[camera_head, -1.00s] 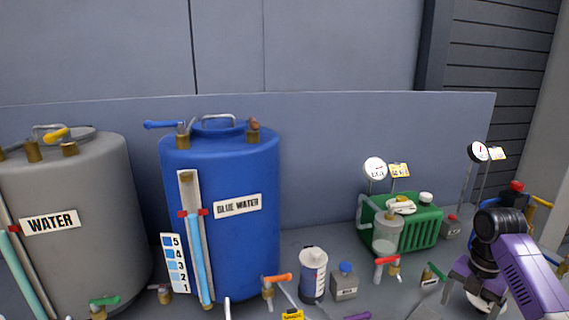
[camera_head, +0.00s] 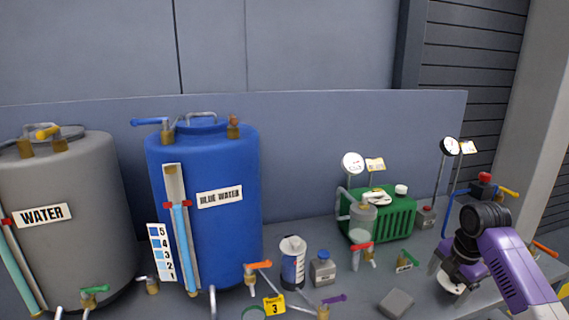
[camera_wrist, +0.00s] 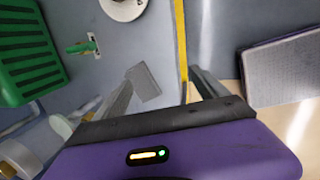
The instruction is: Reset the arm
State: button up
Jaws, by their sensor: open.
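My purple arm enters the head view from the lower right. My gripper (camera_head: 450,275) is at its end, above the right part of the bench, close to a white round piece (camera_head: 452,286) on the bench. In the wrist view the fingers of my gripper (camera_wrist: 160,92) are spread apart with nothing held between them. A grey block (camera_wrist: 143,82) shows beyond the left finger; I cannot tell whether it is part of the finger.
The blue water tank (camera_head: 225,225) and grey water tank (camera_head: 75,250) stand at left. A green unit (camera_head: 392,222) with gauges stands left of my arm. A grey block (camera_head: 396,302), a bottle (camera_head: 322,270) and a white container (camera_head: 292,262) occupy the bench. The air above is clear.

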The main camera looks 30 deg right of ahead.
jog(key=w+a+r+m+t+h, duration=0.1)
jog(key=w+a+r+m+t, duration=0.1)
jog(key=w+a+m+t, duration=0.3)
jog(key=w+r+m+t+h, duration=0.2)
jog(key=w+m+t, duration=0.1)
jog(key=w, duration=0.4)
jog(key=a+r+m+t+h, duration=0.1)
jog(key=a+m+t, duration=0.55)
jog(key=a, duration=0.85)
jog(key=s+a+y, duration=0.1)
jog(key=s+a, duration=0.7)
jog(key=s, duration=0.5)
jog(key=s+a+f+m+g+y, duration=0.1)
jog(key=s+a+y, duration=0.1)
jog(key=s+a, duration=0.7)
jog(key=s+a+f+g+y, duration=0.1)
jog(key=s+a, duration=0.7)
jog(key=s, duration=0.9)
jog(key=shift+a+f+m+y, duration=0.2)
jog(key=shift+m+y, duration=0.15)
jog(key=shift+y, duration=0.35)
